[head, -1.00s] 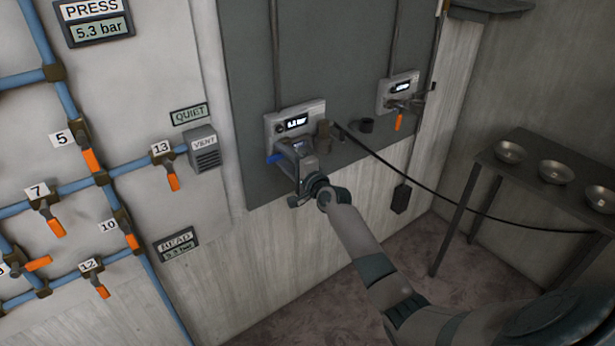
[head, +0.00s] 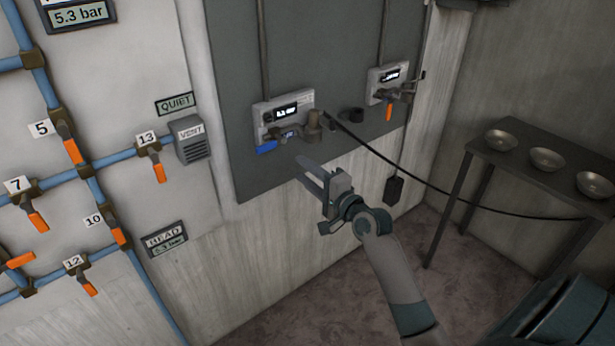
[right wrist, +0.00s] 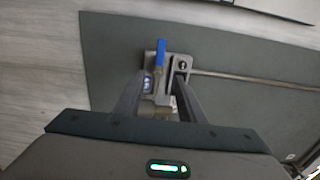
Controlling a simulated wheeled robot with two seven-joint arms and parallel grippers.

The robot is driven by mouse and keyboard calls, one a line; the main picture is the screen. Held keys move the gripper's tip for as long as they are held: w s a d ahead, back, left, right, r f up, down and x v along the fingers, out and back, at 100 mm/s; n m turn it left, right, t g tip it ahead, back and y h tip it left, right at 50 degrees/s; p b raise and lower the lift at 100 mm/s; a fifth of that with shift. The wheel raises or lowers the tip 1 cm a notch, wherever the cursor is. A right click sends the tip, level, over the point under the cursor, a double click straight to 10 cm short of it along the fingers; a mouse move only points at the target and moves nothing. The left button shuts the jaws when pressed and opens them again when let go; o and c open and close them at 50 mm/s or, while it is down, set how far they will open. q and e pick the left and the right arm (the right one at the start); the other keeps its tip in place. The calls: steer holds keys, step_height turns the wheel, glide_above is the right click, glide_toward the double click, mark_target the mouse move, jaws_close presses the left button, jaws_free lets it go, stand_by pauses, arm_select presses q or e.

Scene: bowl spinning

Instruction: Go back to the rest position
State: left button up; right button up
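My right gripper (head: 318,180) is in front of the wall below the left gauge unit (head: 284,118), apart from it. Its two fingers are spread with nothing between them. In the right wrist view the open fingers (right wrist: 155,100) frame the gauge unit's valve with its blue handle (right wrist: 161,53). In the head view the blue handle (head: 266,147) sits at the unit's lower left. My left gripper is out of view.
A second unit with an orange handle (head: 389,112) is to the right on the grey panel (head: 330,60). A black hose (head: 420,183) runs across to a table (head: 530,160) with three metal bowls. Blue pipes with orange-handled valves (head: 72,151) cover the left wall. Floor space between is free.

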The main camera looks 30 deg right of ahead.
steer(key=shift+s, duration=0.45)
stand_by(0.3)
steer(key=s+a+f+n+g+h+b, duration=0.1)
steer(key=s+a+f+n+g, duration=0.2)
steer(key=f, duration=1.6)
steer(key=s+f+n+g, duration=0.2)
steer(key=s+f+g, duration=0.2)
steer(key=f, duration=1.5)
steer(key=s+a+f+n+g+b, duration=0.1)
steer(key=s+a+f+n+g, duration=0.25)
steer(key=s+f, duration=1.1)
steer(key=s+a+f+n+g, duration=0.2)
steer(key=s+f, duration=0.5)
steer(key=s, duration=0.5)
steer(key=s+a+f+n+g+b, duration=0.1)
steer(key=s+f+n, duration=0.4)
steer(key=s, duration=0.8)
steer(key=s+a+f+n+g, duration=0.3)
steer(key=s+f, duration=0.6)
steer(key=s, duration=0.3)
steer(key=shift+s+a+n, duration=0.3)
steer(key=shift+a+n, duration=0.45)
steer(key=shift+a, duration=0.4)
